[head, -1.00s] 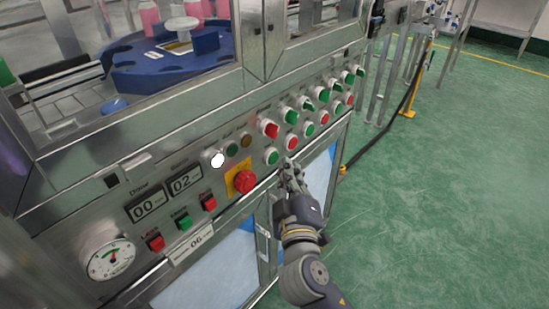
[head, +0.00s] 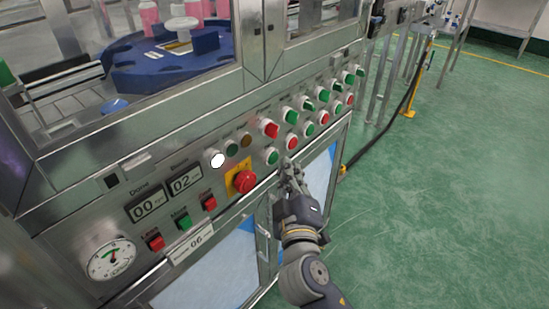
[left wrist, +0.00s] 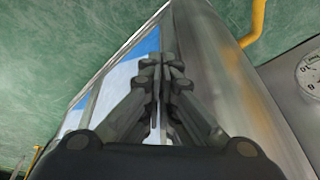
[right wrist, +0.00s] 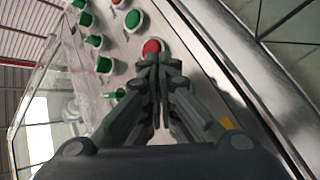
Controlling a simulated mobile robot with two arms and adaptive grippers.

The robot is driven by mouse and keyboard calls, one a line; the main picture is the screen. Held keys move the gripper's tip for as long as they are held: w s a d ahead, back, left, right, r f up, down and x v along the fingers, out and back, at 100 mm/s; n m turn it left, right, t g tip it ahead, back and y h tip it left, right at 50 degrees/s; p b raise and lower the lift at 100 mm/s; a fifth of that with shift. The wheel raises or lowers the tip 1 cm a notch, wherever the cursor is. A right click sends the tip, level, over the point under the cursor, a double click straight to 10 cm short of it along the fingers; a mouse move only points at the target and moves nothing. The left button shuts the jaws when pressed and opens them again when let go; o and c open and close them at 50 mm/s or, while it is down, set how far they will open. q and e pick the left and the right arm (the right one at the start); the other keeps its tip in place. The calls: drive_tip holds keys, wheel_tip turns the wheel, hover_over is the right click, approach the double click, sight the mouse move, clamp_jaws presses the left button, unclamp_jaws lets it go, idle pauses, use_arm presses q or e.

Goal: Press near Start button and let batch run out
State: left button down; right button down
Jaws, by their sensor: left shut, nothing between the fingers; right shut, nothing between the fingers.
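The control panel (head: 130,222) on the machine's front carries a row of round green and red buttons. The nearest green button (head: 271,157) and the red button (head: 291,142) beside it are close to my right gripper (head: 289,164). In the right wrist view the shut fingertips (right wrist: 160,62) overlap the lower edge of a red button (right wrist: 151,47); I cannot tell whether they touch it. A green button (right wrist: 132,19) lies just beyond. The displays read 00 (head: 147,208) and 02 (head: 185,181). My left gripper (left wrist: 161,62) is shut and empty, beside the metal cabinet.
A red mushroom button (head: 244,181) on a yellow plate sits left of my right gripper. A white lamp (head: 217,160) is bright. A gauge (head: 111,259) is at lower left. Green floor (head: 450,190) is open at right.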

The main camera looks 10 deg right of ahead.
drive_tip(key=shift+w+a, duration=0.1)
drive_tip(key=shift+w+a, duration=0.15)
drive_tip(key=shift+w, duration=0.05)
